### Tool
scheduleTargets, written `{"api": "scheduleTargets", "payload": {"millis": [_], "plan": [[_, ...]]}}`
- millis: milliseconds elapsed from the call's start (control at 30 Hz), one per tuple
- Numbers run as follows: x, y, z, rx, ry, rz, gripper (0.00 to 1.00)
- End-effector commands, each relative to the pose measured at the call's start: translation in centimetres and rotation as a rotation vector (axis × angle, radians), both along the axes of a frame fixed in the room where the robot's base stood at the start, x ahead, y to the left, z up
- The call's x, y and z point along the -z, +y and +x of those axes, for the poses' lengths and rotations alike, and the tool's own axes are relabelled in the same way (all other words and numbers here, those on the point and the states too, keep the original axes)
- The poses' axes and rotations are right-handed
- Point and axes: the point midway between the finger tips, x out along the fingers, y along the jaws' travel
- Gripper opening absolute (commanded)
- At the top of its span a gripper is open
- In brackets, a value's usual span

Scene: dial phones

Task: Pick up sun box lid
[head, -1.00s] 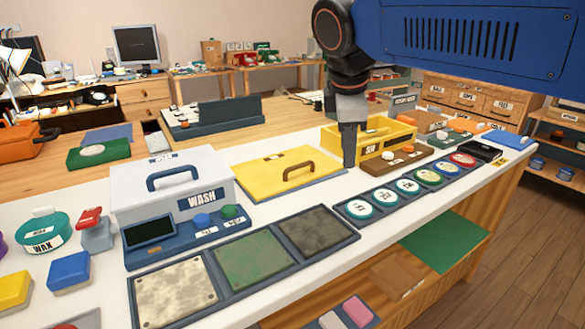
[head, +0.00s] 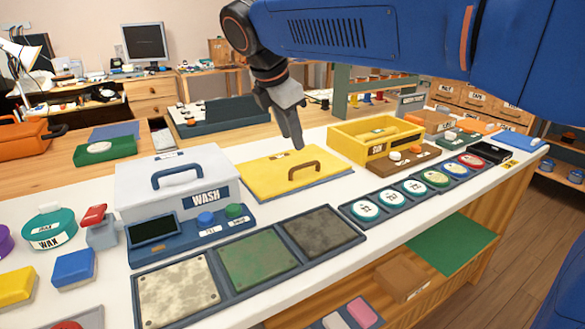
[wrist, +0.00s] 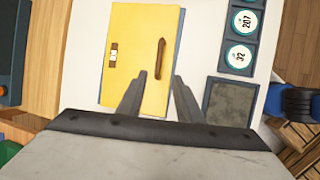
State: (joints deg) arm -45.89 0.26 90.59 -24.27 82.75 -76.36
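The sun box lid is a flat yellow panel (head: 262,176) with a brown handle (head: 304,171), lying on the white worktop. In the wrist view the lid (wrist: 135,55) fills the upper middle, with its handle (wrist: 160,62) upright and a small label to its left. My gripper (head: 298,146) is above the lid's back edge in the head view, angled down and not touching the handle. In the wrist view my gripper's fingers (wrist: 159,76) are spread and empty, one each side of the handle's line. The open yellow sun box (head: 376,152) stands to the right of the lid.
A white WASH box (head: 140,195) stands left of the lid. Framed test panels (head: 252,262) lie in front, and a row of round labelled dials (head: 391,199) lies front right. A brown button board (head: 400,163) sits in front of the sun box.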

Motion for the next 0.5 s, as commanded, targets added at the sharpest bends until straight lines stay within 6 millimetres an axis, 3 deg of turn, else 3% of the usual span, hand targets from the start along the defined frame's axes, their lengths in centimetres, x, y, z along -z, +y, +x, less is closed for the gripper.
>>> {"api": "scheduleTargets", "payload": {"millis": [233, 500], "plan": [[3.9, -0.9, 1.6, 0.002, 0.001, -0.001, 0.33], [5.5, -1.3, 2.3, 0.001, 0.000, 0.000, 0.33]]}}
